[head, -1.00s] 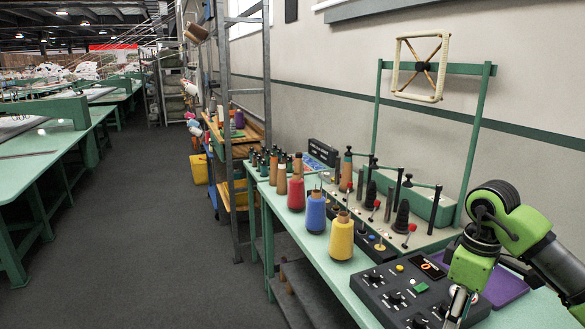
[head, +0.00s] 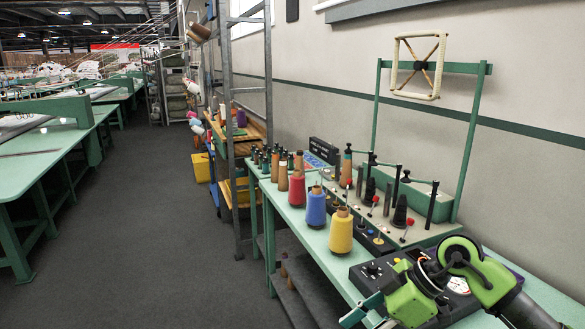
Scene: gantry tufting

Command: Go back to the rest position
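My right arm comes in from the right, green and black, over the near end of the green workbench (head: 327,262). My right gripper (head: 362,315) is low, at the bench's front edge beside the black control box (head: 372,271). Its fingers are partly cut off by the bottom of the picture, so whether they are open or shut is unclear. I see nothing held in the visible part. My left gripper is not in view.
Yellow (head: 340,232), blue (head: 315,208) and red (head: 297,188) yarn cones stand on the bench. Behind them are a post panel (head: 420,232) and a frame with a yarn swift (head: 418,66). A metal rack (head: 231,150) stands beyond. The grey aisle floor (head: 150,240) is clear.

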